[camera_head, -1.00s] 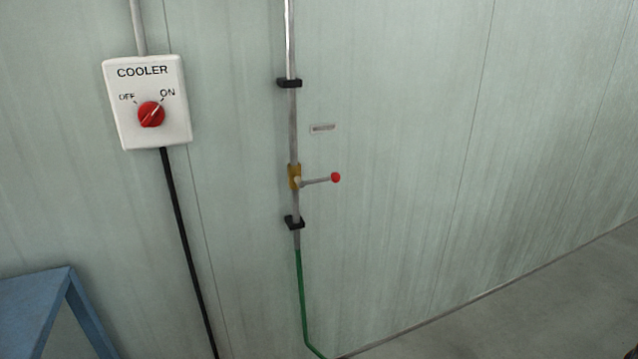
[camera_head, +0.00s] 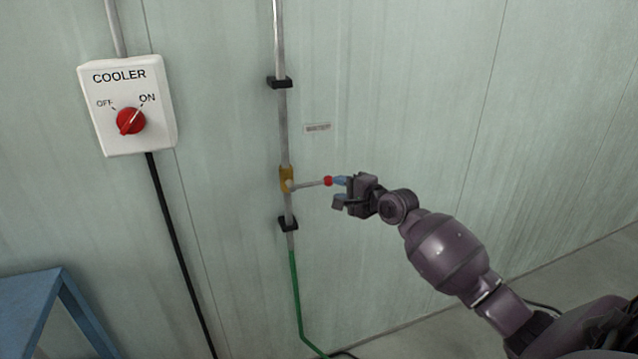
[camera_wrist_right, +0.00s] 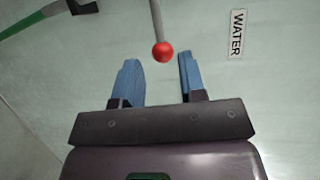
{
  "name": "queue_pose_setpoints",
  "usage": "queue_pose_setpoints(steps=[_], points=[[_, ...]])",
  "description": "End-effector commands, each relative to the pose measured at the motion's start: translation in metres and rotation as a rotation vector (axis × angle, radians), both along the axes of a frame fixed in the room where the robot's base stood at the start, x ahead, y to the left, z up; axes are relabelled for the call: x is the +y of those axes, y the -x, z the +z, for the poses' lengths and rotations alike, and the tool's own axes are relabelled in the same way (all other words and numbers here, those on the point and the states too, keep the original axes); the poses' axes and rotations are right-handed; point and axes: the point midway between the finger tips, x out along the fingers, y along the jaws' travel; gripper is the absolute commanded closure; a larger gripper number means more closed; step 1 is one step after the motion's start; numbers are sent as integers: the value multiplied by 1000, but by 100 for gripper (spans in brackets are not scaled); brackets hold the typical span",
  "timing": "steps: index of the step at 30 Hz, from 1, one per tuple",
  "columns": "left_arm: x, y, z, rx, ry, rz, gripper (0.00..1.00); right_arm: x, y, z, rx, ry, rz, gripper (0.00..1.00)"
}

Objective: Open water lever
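The water lever (camera_head: 308,184) is a thin grey rod with a red ball tip. It sticks out roughly level to the right from a brass valve (camera_head: 286,179) on a vertical wall pipe. My right gripper (camera_head: 340,181) is just right of the red ball in the head view. In the right wrist view, the gripper's two blue fingers (camera_wrist_right: 158,77) are apart, and the red ball (camera_wrist_right: 163,52) lies just beyond and between their tips. Nothing is held. My left gripper is not in view.
A white cooler switch box (camera_head: 128,105) with a red knob is on the wall at left. A label reading WATER (camera_wrist_right: 237,34) is near the lever. A green hose (camera_head: 296,300) runs down below the valve. A blue frame (camera_head: 45,305) stands at lower left.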

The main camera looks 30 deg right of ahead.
Motion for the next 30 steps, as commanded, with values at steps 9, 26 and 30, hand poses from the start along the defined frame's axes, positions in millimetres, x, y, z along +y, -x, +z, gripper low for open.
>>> queue_pose_setpoints(steps=[9,26,30], points=[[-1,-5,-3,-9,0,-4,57,9,-52,-10,0,1,0,62],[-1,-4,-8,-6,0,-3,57,14,-81,-16,1,3,0,62],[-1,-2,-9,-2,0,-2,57,14,-81,-16,1,3,0,68]])
